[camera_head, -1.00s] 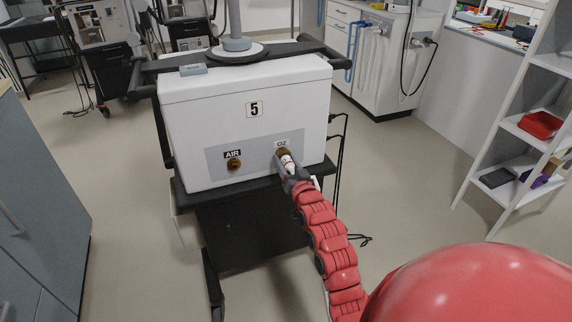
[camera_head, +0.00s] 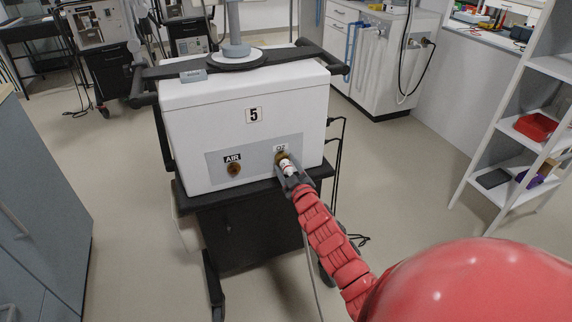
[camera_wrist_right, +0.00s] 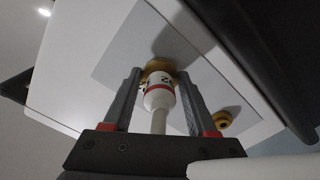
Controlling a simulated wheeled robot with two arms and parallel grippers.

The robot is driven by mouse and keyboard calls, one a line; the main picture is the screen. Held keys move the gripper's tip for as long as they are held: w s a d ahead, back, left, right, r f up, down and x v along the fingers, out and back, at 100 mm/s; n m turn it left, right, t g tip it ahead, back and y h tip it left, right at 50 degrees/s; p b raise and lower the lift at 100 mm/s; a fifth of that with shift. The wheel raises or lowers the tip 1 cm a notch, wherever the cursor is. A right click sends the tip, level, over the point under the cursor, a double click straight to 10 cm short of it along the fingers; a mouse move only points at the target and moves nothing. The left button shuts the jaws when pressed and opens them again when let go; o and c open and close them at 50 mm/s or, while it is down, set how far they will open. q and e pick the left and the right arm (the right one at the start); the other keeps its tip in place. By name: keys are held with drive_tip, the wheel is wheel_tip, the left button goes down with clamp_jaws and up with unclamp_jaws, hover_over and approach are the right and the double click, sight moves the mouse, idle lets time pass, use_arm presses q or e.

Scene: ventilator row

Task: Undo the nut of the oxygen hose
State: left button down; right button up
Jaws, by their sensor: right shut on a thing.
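The white ventilator marked 5 (camera_head: 230,108) has a grey panel with two ports on its front. The brass nut of the oxygen hose (camera_wrist_right: 160,67) is at the O2 port, against the panel. The white hose end (camera_wrist_right: 159,97) with a red band comes out of it. My right gripper (camera_head: 286,168) is at this port, and its two fingers (camera_wrist_right: 158,76) lie on either side of the nut, shut on it. The fingers partly hide the nut in the head view. My left gripper is not in view.
The brass AIR fitting (camera_head: 234,169) is on the same panel, left of the O2 port. The ventilator stands on a black cart (camera_head: 245,235). A white shelf (camera_head: 506,140) is at the right, a grey cabinet (camera_head: 40,210) at the left.

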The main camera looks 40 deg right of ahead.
drive_tip(key=n, duration=0.4)
drive_tip(key=shift+d+n, duration=0.15)
drive_tip(key=shift+n, duration=1.65)
drive_tip(key=o, duration=1.4)
drive_tip(key=shift+p+v, duration=1.45)
drive_tip(key=shift+v, duration=7.3)
